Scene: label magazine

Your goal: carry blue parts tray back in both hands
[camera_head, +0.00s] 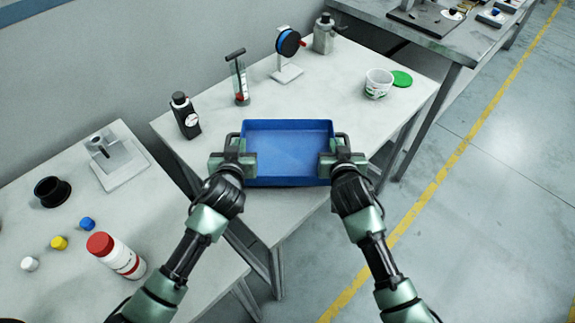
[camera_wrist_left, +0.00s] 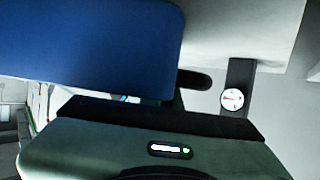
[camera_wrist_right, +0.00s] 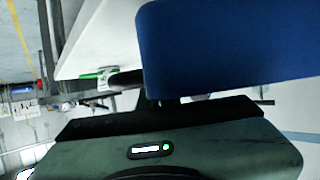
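The blue parts tray (camera_head: 290,152) is in the middle of the head view, over the front part of the middle table, and looks empty and about level. It has a dark handle at each side. My left gripper (camera_head: 232,160) is at its left handle and my right gripper (camera_head: 343,160) at its right handle; both look shut on the handles, though the fingertips are mostly hidden. The tray's blue wall fills much of the left wrist view (camera_wrist_left: 90,45) and right wrist view (camera_wrist_right: 240,50). Whether its underside touches the table cannot be told.
Behind the tray on the middle table (camera_head: 340,85) stand a black bottle (camera_head: 185,116), a small stand (camera_head: 240,80), a blue reel (camera_head: 288,43), a grey bottle (camera_head: 324,33), a white cup (camera_head: 378,83) and a green lid (camera_head: 401,79).

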